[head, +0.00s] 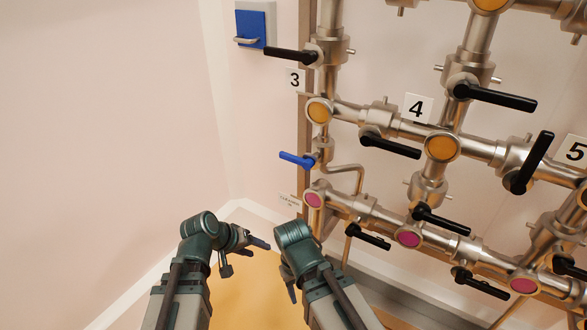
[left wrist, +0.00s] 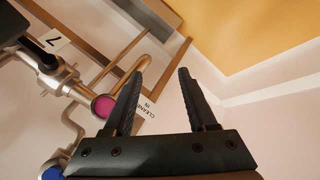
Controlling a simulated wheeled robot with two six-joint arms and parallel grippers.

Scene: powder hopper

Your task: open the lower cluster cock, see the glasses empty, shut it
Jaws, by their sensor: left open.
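In the head view a cock with a blue lever (head: 297,160) sits low on the left vertical pipe; its lever points left. Round glasses show on the pipes: orange ones (head: 442,147) on the upper run and magenta ones (head: 408,239) on the lower run. Black levers (head: 365,237) sit along the lower run. I cannot tell which cock is the lower cluster cock. My left gripper (head: 247,256) is open and empty, below and left of the blue lever. In the left wrist view its fingers (left wrist: 163,68) are apart near a magenta glass (left wrist: 104,106). My right gripper's jaws are mostly hidden.
A blue wall box (head: 256,25) hangs at the top left. Number plates such as 4 (head: 419,108) mark the pipes. The wrist view shows a "CLEANING IN" label (left wrist: 148,113) and a blue part (left wrist: 52,173). The wall at the left is bare.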

